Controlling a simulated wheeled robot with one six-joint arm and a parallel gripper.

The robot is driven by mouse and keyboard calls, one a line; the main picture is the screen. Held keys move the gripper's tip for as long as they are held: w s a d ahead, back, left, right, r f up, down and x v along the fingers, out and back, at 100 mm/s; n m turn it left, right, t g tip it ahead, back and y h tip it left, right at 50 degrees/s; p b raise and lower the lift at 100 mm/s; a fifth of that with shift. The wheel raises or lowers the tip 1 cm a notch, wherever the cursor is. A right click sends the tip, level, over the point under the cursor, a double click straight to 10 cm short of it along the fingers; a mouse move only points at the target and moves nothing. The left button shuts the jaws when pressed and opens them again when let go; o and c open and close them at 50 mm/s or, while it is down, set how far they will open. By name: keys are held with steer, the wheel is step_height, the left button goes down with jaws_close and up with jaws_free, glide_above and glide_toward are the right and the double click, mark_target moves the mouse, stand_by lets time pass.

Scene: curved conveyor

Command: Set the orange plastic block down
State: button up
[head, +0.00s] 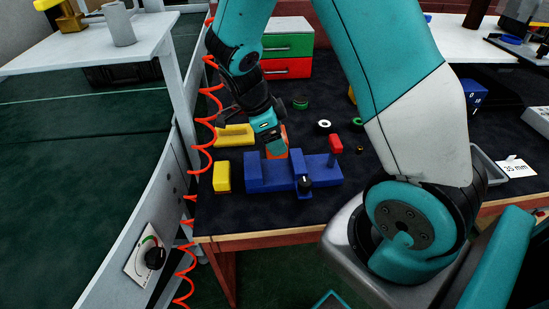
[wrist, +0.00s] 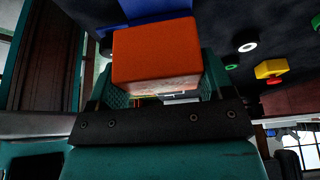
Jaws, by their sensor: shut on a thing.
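The orange plastic block (wrist: 155,55) is held between the teal fingers of my gripper (wrist: 160,90) in the wrist view. In the head view, the orange block (head: 284,140) shows partly behind my gripper (head: 272,147), just above or at the blue fixture (head: 268,175). I cannot tell whether the block touches the fixture. The blue fixture also shows behind the block in the wrist view (wrist: 150,10). My gripper is shut on the block and points down.
A yellow block (head: 221,177) stands left of the fixture, with a yellow piece (head: 235,134) behind it. A green and red drawer unit (head: 287,56) stands behind. A coiled red hose (head: 206,130) hangs left.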

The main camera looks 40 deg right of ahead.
step_height(320, 180, down, 7)
steer(key=shift+f, duration=0.2)
stand_by(0.3)
steer(key=shift+f, duration=0.15)
steer(key=o, duration=1.1)
steer(key=shift+c, duration=0.2)
steer(key=a+r+n+t+y, duration=0.1)
steer(key=a+r+n, duration=0.3)
steer(key=r, duration=0.4)
steer(key=a+r+n+y, duration=0.1)
steer(key=a+r+n, duration=0.2)
steer(key=a+r, duration=0.35)
steer(key=s+a+r+n+y, duration=0.3)
steer(key=s+a+r+n, duration=0.2)
steer(key=s+n, duration=0.3)
steer(key=s+a+r+n+t+y, duration=0.1)
steer(key=s+a+r+n+y, duration=0.2)
steer(key=n, duration=1.4)
steer(key=s+a+r, duration=0.2)
steer(key=s, duration=0.3)
steer(key=shift+s+t, duration=0.2)
steer(key=shift+t, duration=0.1)
